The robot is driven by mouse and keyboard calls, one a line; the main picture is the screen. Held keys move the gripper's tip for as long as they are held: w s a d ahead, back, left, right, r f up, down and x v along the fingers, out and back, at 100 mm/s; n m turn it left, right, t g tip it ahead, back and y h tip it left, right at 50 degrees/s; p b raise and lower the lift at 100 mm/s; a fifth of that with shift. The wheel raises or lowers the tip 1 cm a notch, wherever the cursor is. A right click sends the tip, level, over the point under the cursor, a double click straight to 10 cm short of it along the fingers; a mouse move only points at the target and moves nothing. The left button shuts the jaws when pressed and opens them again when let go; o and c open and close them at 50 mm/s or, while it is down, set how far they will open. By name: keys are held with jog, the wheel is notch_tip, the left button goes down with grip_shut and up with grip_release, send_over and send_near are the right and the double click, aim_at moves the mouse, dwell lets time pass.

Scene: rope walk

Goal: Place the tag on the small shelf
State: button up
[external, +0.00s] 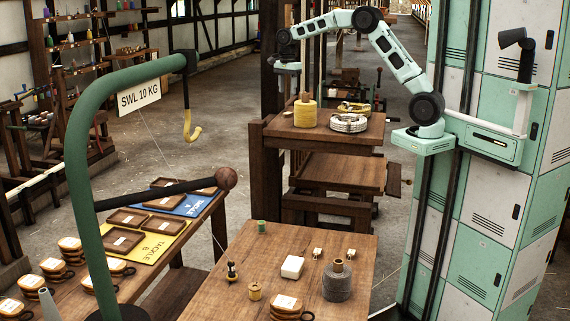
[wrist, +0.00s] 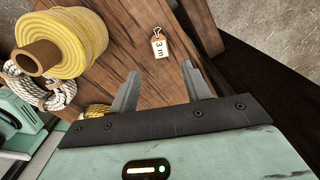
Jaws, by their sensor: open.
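A small cream tag (wrist: 159,46) marked "3 m", with a short string loop, lies flat on a brown wooden top in the wrist view. My gripper (wrist: 161,88) is open and empty above the wood; the tag lies beyond its fingertips, slightly left of centre. In the external view my gripper (external: 287,66) hangs at the end of the outstretched arm, beside a dark post. I cannot make out this tag there. A wooden top (external: 375,133) with rope goods stands over a lower board (external: 345,174); I cannot tell which is the small shelf.
A yellow spool (external: 305,114) and a white rope coil (external: 348,123) stand on the wooden top. The front table (external: 225,285) holds a grey spool (external: 337,282), a white block (external: 292,267) and small pale pieces. A green hook stand (external: 75,180) rises at left.

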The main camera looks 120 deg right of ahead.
jog(key=shift+r, duration=1.25)
jog(key=w+a+f+n, duration=0.1)
jog(key=w+a+n, duration=0.4)
jog(key=a, duration=0.6)
jog(key=w+a+n, duration=0.5)
jog(key=a, duration=0.6)
jog(key=w+a+f+n, duration=0.1)
jog(key=w+a+n, duration=0.4)
jog(key=a, duration=0.7)
jog(key=s+a+f+n+y, duration=0.1)
jog(key=a+n, duration=0.2)
jog(key=a, duration=0.4)
jog(key=s+a+n, duration=0.2)
jog(key=a+n, duration=0.1)
jog(key=a, duration=0.5)
jog(key=s+a+f+n, duration=0.3)
jog(key=s+a+n, duration=0.45)
jog(key=a, duration=0.45)
jog(key=s+a+f+n, duration=0.2)
jog(key=s+n, duration=0.3)
jog(key=s, duration=0.3)
jog(key=s+a+f+n, duration=0.1)
jog(key=s+a+n, duration=0.3)
jog(key=s, duration=0.5)
jog(key=shift+a+f+n, duration=0.4)
jog(key=shift+n, duration=0.45)
jog(key=shift+s, duration=0.1)
